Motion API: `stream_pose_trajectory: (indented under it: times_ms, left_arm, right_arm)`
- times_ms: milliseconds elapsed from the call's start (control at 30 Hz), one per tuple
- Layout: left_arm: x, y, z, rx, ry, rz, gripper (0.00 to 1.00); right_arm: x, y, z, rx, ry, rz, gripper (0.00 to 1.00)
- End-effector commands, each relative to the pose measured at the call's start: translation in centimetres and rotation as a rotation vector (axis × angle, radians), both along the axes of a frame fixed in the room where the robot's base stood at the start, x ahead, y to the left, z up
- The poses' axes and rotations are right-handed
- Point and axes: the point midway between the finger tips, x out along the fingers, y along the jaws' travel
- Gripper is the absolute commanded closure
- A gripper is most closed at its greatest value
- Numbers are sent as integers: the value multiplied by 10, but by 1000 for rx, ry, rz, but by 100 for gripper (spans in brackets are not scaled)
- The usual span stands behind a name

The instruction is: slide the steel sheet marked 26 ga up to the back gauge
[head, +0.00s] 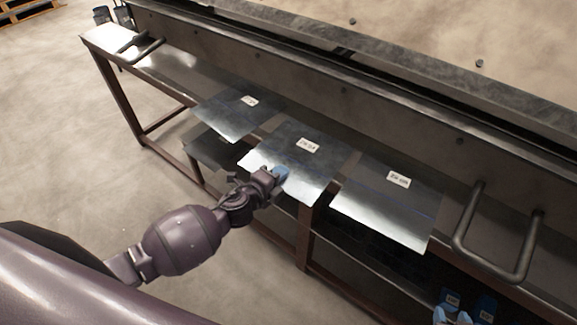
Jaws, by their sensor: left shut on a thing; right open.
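Three thin steel sheets lie on the bench ledge, each with a small white label. The middle sheet (318,165) has a label that looks like 26 ga, though the print is too small to be sure. My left gripper (280,174) is shut on this sheet's near edge, which overhangs the ledge. Another sheet (228,117) lies to the left and a third (382,206) to the right; their labels are hard to read. The back gauge cannot be told apart from the machine's long upright face (344,92).
Bent metal handles stand at the ledge's left end (150,50) and right (525,250). A dark sheet (215,150) lies on a lower shelf.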

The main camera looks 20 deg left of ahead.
Motion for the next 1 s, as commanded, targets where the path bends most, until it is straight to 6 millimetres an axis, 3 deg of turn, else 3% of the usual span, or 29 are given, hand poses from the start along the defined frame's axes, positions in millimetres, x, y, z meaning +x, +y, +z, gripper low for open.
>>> stream_pose_trajectory:
  times_ms: [467,1000]
  left_arm:
    - [-6,2,6,3,6,2,100]
    - [-54,20,6,3,6,3,100]
  right_arm:
    - [-2,0,11,0,-2,-2,57]
    - [-4,-1,13,0,4,-4,57]
